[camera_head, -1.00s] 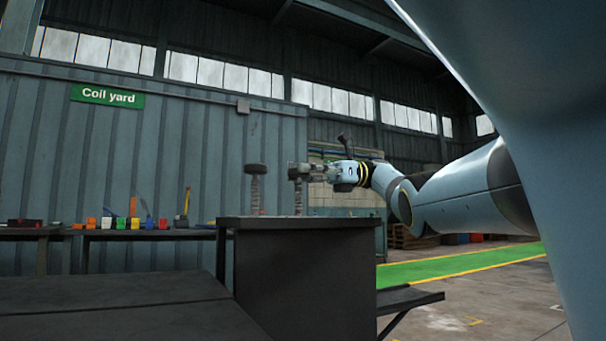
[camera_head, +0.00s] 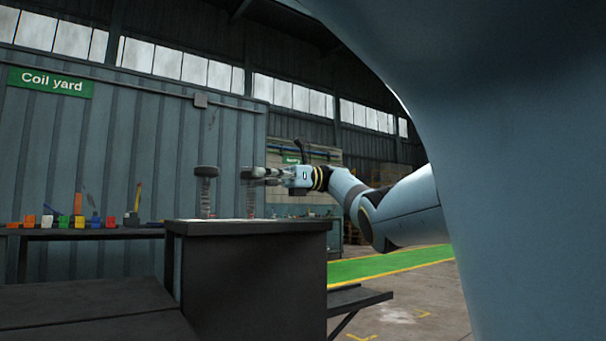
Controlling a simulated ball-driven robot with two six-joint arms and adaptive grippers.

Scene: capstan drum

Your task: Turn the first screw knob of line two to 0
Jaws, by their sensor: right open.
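Two screw knobs with dark round caps on threaded stems stand on the dark bench. The left knob (camera_head: 206,171) stands clear of my gripper. The right knob (camera_head: 250,199) has its cap at the tip of my right gripper (camera_head: 256,174), which comes in from the right at cap height. The right gripper is open, with its fingers at the cap; I cannot tell whether they touch it. Any scale or number is too small to read. My left gripper is not in view.
The dark bench (camera_head: 250,275) has a flat top with a raised rim. A long shelf (camera_head: 95,234) with several coloured bins and tools runs along the ribbed wall at the left. A low dark ledge (camera_head: 358,298) sticks out at the bench's right. A green floor lane (camera_head: 385,264) lies beyond.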

